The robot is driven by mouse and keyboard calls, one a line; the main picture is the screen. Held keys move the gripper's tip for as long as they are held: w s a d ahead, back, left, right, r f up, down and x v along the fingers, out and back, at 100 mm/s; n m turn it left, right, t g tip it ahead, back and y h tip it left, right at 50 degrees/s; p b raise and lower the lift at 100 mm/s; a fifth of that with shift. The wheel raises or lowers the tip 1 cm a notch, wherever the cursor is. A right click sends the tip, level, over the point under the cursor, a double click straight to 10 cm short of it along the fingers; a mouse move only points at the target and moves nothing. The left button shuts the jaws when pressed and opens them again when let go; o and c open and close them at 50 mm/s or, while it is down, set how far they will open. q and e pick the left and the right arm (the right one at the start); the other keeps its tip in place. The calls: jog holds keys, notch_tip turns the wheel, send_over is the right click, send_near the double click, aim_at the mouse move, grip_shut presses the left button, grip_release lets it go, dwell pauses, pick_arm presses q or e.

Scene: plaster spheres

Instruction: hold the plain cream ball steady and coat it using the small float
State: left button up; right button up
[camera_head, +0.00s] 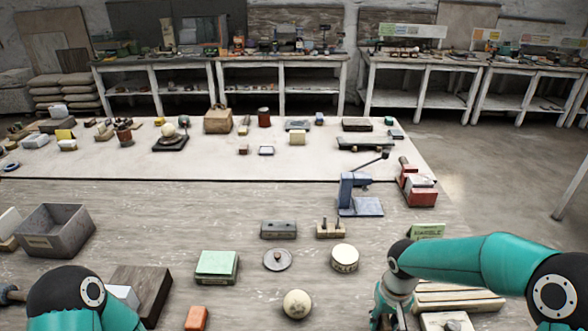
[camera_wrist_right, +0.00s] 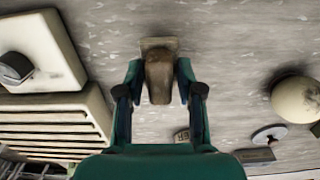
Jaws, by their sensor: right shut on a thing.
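The plain cream ball (camera_head: 297,303) rests on the near part of the table, left of my right gripper, with a small dark mark on its top. It also shows at the right of the right wrist view (camera_wrist_right: 296,100). My right gripper (camera_wrist_right: 160,72) is shut on the brown handle of what looks like the small float (camera_wrist_right: 158,82), whose pale plate shows beyond the fingertips. In the head view the right gripper (camera_head: 386,318) is cut by the bottom edge, and the float is hidden there. My left arm shows at bottom left; its gripper is out of frame.
A slatted cream block (camera_head: 455,298) lies right of my right gripper. A round labelled tin (camera_head: 344,258), a grey disc (camera_head: 277,259), a green-sided box (camera_head: 216,266) and an orange block (camera_head: 196,318) surround the ball. A grey bin (camera_head: 55,230) stands left; a blue press (camera_head: 358,195) stands farther back.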

aim_at(383, 316)
jog(key=shift+w+a, duration=0.15)
jog(key=shift+a, duration=0.05)
jog(key=shift+r, duration=0.1)
jog(key=shift+r+p, duration=0.25)
jog(key=shift+p, duration=0.05)
notch_tip(383, 316, up, 4)
jog(key=p, duration=0.3)
jog(key=shift+p, duration=0.4)
jog(key=shift+r+p, duration=0.3)
jog(key=shift+p, duration=0.05)
jog(key=shift+r, duration=0.15)
